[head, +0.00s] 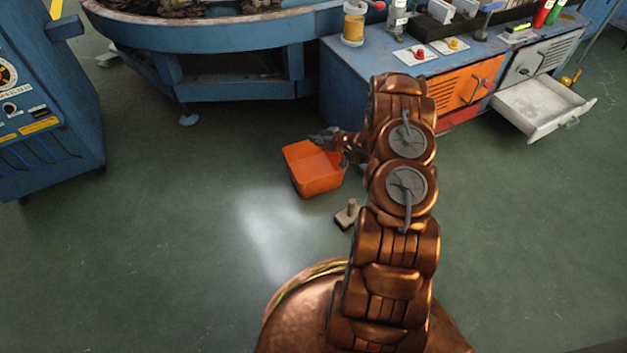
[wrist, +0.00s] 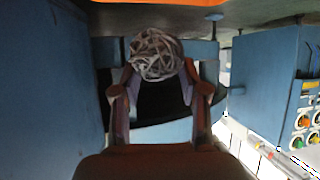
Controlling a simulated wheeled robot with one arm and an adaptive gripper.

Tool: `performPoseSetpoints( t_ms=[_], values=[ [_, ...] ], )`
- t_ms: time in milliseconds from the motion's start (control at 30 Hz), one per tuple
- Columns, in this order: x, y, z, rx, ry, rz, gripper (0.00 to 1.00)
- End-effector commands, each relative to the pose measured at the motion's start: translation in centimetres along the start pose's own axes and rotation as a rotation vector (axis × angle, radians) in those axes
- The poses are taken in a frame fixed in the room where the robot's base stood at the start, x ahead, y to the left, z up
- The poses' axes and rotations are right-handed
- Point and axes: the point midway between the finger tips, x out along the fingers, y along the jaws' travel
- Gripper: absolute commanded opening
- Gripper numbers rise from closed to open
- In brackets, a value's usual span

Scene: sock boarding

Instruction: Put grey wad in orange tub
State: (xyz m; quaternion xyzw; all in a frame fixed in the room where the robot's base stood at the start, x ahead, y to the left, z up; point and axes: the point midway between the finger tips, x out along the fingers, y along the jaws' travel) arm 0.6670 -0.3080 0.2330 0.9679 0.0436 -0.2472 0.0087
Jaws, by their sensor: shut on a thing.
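The orange tub (head: 314,178) stands on the green floor, left of my arm in the head view. My gripper (head: 328,138) is at the tub's far right edge in that view, small and partly hidden by my wrist. In the wrist view my gripper (wrist: 159,75) is shut on the grey wad (wrist: 157,50), a round tangle of pale strands between the fingertips. In the head view I cannot clearly tell the wad from the dark fingers.
A blue workbench (head: 345,80) with an open drawer (head: 545,108) stands behind and to the right. A small brown block with a post (head: 347,214) is on the floor near the tub. A blue cabinet (head: 45,100) stands left. The floor left of the tub is clear.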

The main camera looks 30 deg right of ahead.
Motion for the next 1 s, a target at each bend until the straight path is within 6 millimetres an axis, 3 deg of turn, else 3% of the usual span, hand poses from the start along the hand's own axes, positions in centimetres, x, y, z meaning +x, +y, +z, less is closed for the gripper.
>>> performPoseSetpoints(
  t_ms=[33,267,500,1000],
  values=[
    [0.4,0.1,1.1,0.001,-0.001,0.001,0.2],
    [1.1,0.3,2.8,0.001,-0.001,0.003,0.2],
    [3.0,0.3,6.4,0.004,-0.002,0.002,0.2],
    [5.4,0.3,10.7,0.002,-0.002,0.002,0.2]
  ],
)
